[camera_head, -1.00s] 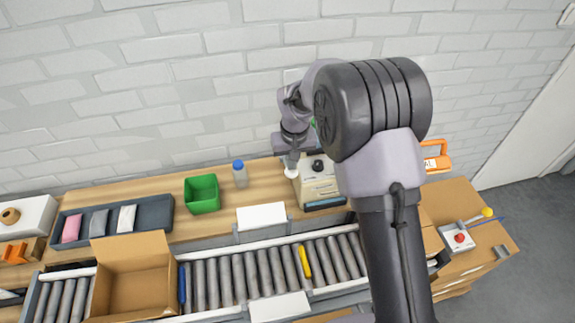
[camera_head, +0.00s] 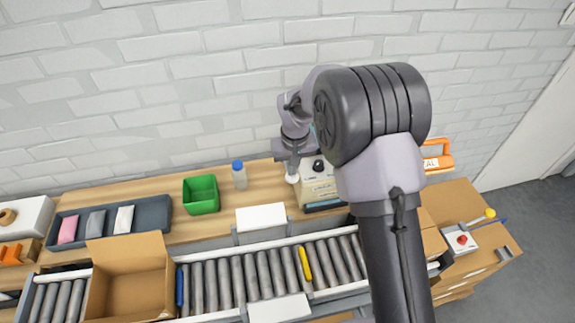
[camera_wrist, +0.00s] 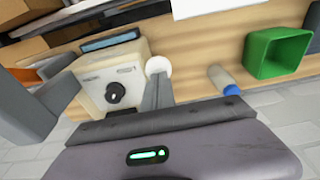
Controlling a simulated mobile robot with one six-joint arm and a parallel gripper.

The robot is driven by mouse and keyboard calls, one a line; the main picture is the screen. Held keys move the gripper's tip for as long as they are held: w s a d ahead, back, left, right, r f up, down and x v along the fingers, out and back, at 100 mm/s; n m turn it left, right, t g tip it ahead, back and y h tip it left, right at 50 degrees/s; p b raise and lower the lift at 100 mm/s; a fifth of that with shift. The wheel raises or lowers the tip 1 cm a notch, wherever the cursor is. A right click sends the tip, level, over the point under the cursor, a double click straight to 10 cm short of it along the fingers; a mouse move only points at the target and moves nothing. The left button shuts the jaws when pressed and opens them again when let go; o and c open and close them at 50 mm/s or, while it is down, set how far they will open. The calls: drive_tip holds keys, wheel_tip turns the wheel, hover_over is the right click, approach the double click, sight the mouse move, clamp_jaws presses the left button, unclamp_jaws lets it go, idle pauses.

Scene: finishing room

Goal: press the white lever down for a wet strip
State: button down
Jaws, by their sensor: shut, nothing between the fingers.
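The white lever's round end (camera_head: 292,178) shows at the left side of a cream dispenser box (camera_head: 320,185) with a black knob. In the wrist view the lever end (camera_wrist: 158,66) is a white disc just beyond my fingertips. My gripper (camera_head: 291,167) points down over the lever, its fingers shut and empty. In the wrist view the shut fingers (camera_wrist: 157,84) seem to meet the lever end; the exact contact is hidden. The box's dark front slot (camera_wrist: 110,41) shows no strip that I can make out.
A roller conveyor (camera_head: 240,277) with an open carton (camera_head: 130,285) runs in front. An orange-handled item (camera_head: 438,161) stands to the right.

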sight(293, 180)
drive_tip(key=shift+s+f+b, duration=0.3)
drive_tip(key=shift+f+b, duration=0.25)
idle(0.4)
drive_tip(key=shift+s+d+f+b, duration=0.1)
drive_tip(key=shift+s+f+b, duration=0.1)
drive_tip(key=shift+f+b, duration=0.25)
drive_tip(key=shift+f, duration=0.1)
drive_tip(key=shift+s+f+b, duration=0.15)
drive_tip(key=shift+f+b, duration=0.25)
drive_tip(key=shift+b, duration=0.1)
drive_tip(key=shift+s+d+f+b, duration=0.1)
drive_tip(key=shift+s+f+b, duration=0.1)
drive_tip(key=shift+f+b, duration=0.35)
